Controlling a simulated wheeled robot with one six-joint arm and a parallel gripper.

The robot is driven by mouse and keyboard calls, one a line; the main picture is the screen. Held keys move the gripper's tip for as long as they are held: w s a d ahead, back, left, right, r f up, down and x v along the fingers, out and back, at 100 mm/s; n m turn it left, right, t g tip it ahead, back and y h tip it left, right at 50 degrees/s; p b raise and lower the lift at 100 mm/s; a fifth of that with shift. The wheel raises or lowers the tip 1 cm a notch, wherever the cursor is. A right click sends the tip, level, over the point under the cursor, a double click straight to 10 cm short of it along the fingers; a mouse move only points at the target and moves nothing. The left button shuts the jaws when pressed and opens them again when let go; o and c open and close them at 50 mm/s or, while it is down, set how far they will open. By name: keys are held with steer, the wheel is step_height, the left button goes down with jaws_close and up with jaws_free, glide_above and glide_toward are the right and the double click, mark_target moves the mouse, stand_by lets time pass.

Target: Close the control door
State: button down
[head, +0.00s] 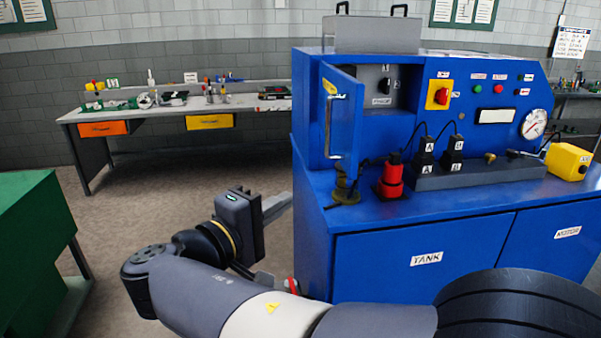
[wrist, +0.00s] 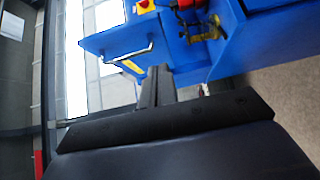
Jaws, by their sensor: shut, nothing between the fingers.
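The control door (head: 343,135) is a blue panel at the left end of the blue machine's upper cabinet. It stands open, swung out toward me, and a grey recess with a black knob shows beside it. My gripper (head: 284,203) is shut and empty, left of the cabinet and lower than the door. Its fingers also show in the wrist view (wrist: 158,74). It appears apart from the door.
A brass fitting (head: 345,187) and a red plug (head: 390,178) stand on the machine's ledge near the door. The machine's lower body (head: 425,258) is just right of my gripper. A green cabinet (head: 28,225) is at left. A workbench (head: 165,112) stands behind, with open floor between.

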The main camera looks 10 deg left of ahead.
steer(key=p, duration=0.2)
glide_toward(348, 172)
steer(key=w, duration=0.4)
steer(key=shift+w+d+r+p, duration=0.1)
steer(key=shift+w+d+p, duration=0.1)
steer(key=shift+d, duration=0.4)
steer(key=shift+w+d+p, duration=0.2)
steer(key=shift+d, duration=0.4)
steer(key=shift+w+d, duration=0.15)
steer(key=shift+d, duration=0.2)
